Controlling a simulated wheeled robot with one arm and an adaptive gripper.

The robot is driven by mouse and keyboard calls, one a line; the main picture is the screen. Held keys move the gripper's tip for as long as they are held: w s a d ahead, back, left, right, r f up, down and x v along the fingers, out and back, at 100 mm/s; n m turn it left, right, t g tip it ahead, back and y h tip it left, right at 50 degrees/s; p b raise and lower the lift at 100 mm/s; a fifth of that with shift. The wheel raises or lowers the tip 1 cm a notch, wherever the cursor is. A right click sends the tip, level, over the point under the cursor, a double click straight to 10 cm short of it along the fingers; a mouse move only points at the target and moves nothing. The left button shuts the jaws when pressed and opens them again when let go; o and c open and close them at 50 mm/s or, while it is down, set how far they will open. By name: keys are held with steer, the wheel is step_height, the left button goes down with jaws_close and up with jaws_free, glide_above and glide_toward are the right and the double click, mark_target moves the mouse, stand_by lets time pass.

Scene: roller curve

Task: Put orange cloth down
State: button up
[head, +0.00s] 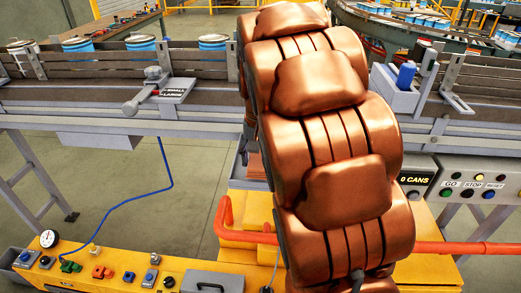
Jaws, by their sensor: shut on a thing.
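My copper-coloured arm fills the middle of the head view and hides what lies behind it. My gripper is not in view, so what it holds cannot be seen. A small orange patch (256,166) shows at the arm's left edge, below the conveyor. It may be the orange cloth, but most of it is hidden and I cannot tell whether it is held or lying down.
A conveyor (60,102) with cans (213,42) runs across behind the arm. A lever (146,95) stands on its near rail. A button panel (472,182) is at right.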

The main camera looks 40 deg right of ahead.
mark_target(261, 153)
steer(key=w+d, duration=0.1)
steer(key=w, duration=0.1)
steer(key=w+d+p, duration=0.1)
steer(key=w+d, duration=0.1)
steer(key=w+d+p, duration=0.1)
steer(key=w, duration=0.1)
steer(key=shift+d+f, duration=0.35)
steer(key=shift+f+p, duration=0.95)
steer(key=shift+f, duration=0.85)
steer(key=shift+f, duration=0.15)
steer(key=o, duration=1.2)
step_height(261, 153, up, 12)
steer(key=b, duration=0.4)
steer(key=shift+r, duration=0.2)
